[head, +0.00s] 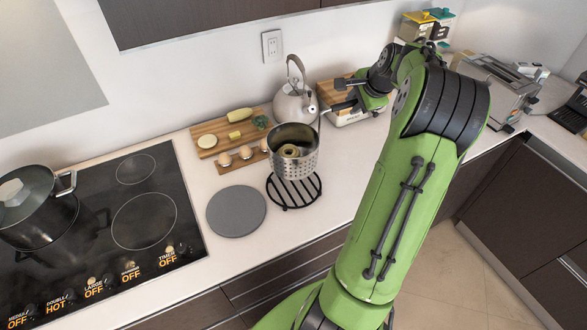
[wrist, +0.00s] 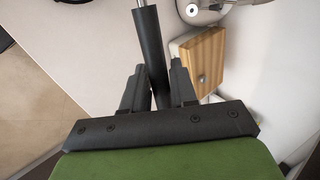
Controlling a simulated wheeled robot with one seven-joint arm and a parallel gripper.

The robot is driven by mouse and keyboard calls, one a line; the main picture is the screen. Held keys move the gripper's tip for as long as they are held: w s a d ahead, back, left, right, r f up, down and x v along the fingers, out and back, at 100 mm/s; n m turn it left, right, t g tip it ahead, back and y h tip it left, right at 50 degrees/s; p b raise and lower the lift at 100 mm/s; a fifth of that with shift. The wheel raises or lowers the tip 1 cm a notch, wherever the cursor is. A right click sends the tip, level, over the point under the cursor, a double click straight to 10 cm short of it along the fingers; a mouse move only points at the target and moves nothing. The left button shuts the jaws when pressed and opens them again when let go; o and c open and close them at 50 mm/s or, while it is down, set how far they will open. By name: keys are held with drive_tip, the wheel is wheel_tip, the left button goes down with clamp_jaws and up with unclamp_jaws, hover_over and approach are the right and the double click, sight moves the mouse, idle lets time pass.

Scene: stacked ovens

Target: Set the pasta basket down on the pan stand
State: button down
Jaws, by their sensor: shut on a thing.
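The pasta basket (head: 293,160) is a silver perforated pot with something yellow-green inside. It is upright in the head view, over the far part of the black slatted pan stand (head: 312,194). I cannot tell whether its base touches the stand or hangs just above it. My gripper (head: 345,95) is to the right of and behind the basket, shut on its handle. In the wrist view my gripper's fingers (wrist: 160,85) close around the dark basket handle (wrist: 151,45). The basket body is out of the wrist view.
A kettle (head: 294,104) stands close behind the basket. A cutting board (head: 215,128) with food and a wooden egg holder (head: 232,166) lie to its left. A grey round mat (head: 236,211) is left of the stand. The hob (head: 100,220) holds a lidded pot (head: 38,215).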

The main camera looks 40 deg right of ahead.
wheel_tip(320, 180, down, 10)
drive_tip(key=shift+s+r+b, duration=0.2)
drive_tip(key=shift+s+b, duration=0.05)
drive_tip(key=shift+b, duration=0.15)
drive_tip(key=c, duration=0.9)
unclamp_jaws()
drive_tip(key=shift+a, duration=0.1)
drive_tip(key=shift+s+r, duration=0.1)
drive_tip(key=shift+r, duration=0.05)
